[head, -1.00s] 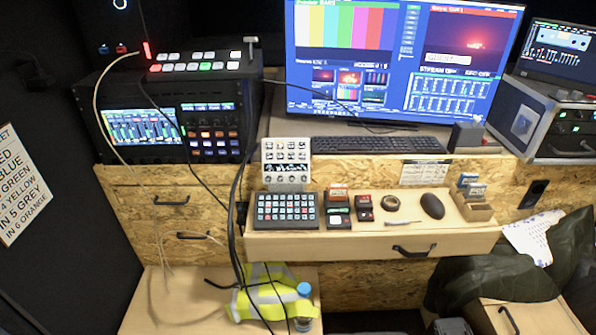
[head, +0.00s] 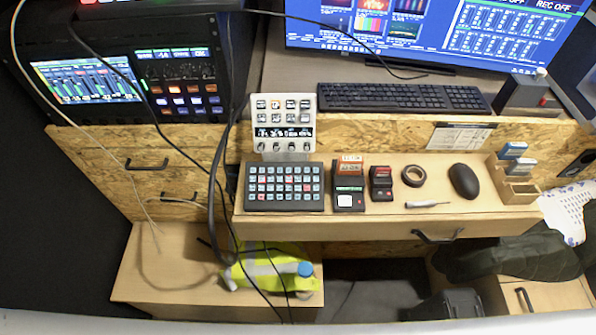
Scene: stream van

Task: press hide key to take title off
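A dark key pad (head: 285,186) with rows of small lit keys lies at the left end of the pull-out shelf. A white key panel (head: 283,122) with a small display and knobs stands upright behind it. I cannot read the key labels, so I cannot tell which is the hide key. The monitor (head: 420,30) shows at the top edge, and its upper part is cut off.
On the shelf (head: 390,222) are a small black device with a white key (head: 349,199), tape roll (head: 414,175), screwdriver (head: 428,204), mouse (head: 464,181) and card holder (head: 515,185). Black cables (head: 214,190) hang left of the key pad. A keyboard (head: 400,97) lies behind.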

